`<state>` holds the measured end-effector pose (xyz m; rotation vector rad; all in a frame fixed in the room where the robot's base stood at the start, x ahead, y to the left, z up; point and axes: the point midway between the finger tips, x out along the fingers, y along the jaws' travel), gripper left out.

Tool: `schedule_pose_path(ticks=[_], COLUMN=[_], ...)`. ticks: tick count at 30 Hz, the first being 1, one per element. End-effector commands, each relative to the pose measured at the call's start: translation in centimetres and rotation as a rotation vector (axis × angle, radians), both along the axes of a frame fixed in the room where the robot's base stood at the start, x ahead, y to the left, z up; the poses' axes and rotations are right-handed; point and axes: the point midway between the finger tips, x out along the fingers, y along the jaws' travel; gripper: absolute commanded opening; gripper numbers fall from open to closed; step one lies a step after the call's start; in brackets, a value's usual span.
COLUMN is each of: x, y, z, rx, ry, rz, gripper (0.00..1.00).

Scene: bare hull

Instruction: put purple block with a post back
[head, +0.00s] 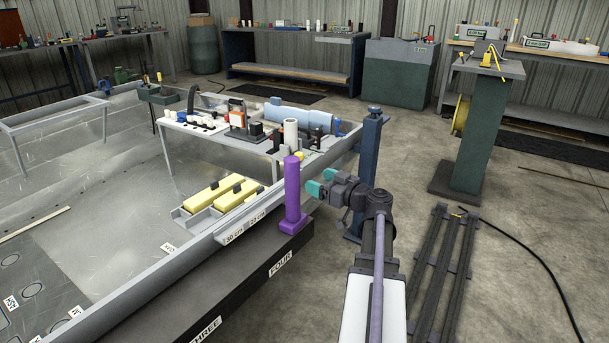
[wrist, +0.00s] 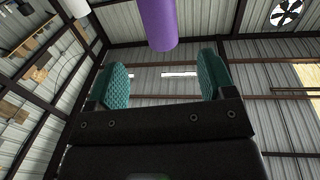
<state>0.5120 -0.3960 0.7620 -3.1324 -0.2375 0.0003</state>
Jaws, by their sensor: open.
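The purple block with a post (head: 292,192) stands upright on the dark ledge marked FOUR (head: 281,262), at the outer side of the hull wall. Its square base (head: 294,222) rests on the ledge and its post rises above the wall edge. My gripper (head: 320,182) has teal finger pads and is just right of the post in the head view, apart from it. In the wrist view my gripper (wrist: 163,85) is open with nothing between its fingers. The purple post (wrist: 158,22) shows at the top of that view, beyond the fingertips.
Yellow blocks (head: 208,194) lie in a grey tray with length labels, left of the post. A white cylinder (head: 290,134) and a cluttered shelf (head: 190,128) are behind. A blue post (head: 370,150) stands behind my arm.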

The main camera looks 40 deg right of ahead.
Motion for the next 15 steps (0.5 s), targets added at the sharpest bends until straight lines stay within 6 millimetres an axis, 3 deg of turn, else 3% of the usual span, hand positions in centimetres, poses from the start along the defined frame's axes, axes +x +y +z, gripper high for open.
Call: schedule_pose_path(ticks=[3, 11, 14, 15], x=[-1.1, -1.1, 0.4, 1.5], y=[-0.2, 0.1, 3.3, 6.0], z=[0.0, -0.1, -1.3, -2.3], rx=[0.0, 0.003, 0.032, 0.055], ry=[0.0, 0.007, 0.083, 0.15], rz=[0.0, 0.007, 0.077, 0.131], gripper=[0.76, 0.76, 0.76, 0.76])
